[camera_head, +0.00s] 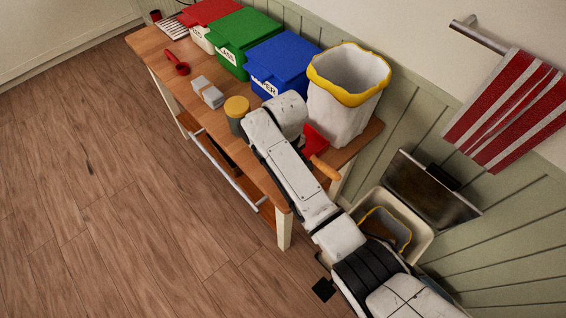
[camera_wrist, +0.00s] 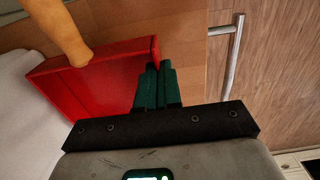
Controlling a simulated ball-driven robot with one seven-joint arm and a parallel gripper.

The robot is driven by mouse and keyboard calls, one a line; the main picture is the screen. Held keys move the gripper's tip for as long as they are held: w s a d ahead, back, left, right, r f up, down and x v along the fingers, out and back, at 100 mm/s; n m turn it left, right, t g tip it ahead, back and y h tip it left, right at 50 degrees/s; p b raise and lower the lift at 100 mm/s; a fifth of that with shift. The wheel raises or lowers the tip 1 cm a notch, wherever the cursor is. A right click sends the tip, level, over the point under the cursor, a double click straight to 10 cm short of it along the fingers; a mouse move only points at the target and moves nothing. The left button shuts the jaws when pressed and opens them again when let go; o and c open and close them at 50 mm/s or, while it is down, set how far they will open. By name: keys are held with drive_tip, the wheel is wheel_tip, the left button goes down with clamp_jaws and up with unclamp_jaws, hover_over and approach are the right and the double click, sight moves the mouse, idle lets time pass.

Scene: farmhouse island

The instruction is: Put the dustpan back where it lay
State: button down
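The red dustpan (camera_wrist: 100,80) with a wooden handle (camera_wrist: 62,30) shows in the wrist view. In the head view the dustpan (camera_head: 316,139) and its handle (camera_head: 325,168) are partly hidden behind my arm, at the right end of the wooden island. My gripper (camera_wrist: 157,67) has its green fingers almost together, with the thin side wall of the dustpan between their tips. I cannot tell whether the dustpan touches the island top or is slightly above it. In the head view my arm hides the gripper.
A white bin with a yellow-rimmed liner (camera_head: 345,90) stands close beside the dustpan. Blue (camera_head: 283,62), green (camera_head: 240,40) and red (camera_head: 210,18) bins line the back. A yellow-lidded jar (camera_head: 236,110), a grey block (camera_head: 208,92) and a red scoop (camera_head: 177,64) sit along the front of the island (camera_head: 160,50).

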drive_tip(key=f+b, duration=0.3)
drive_tip(key=shift+w+f, duration=0.15)
drive_tip(key=shift+w, duration=0.25)
drive_tip(key=shift+f+b, duration=0.35)
drive_tip(key=shift+b, duration=0.1)
drive_tip(key=shift+r, duration=0.1)
drive_tip(key=c, duration=1.7)
unclamp_jaws()
drive_tip(key=shift+c, duration=0.2)
drive_tip(key=o, duration=0.4)
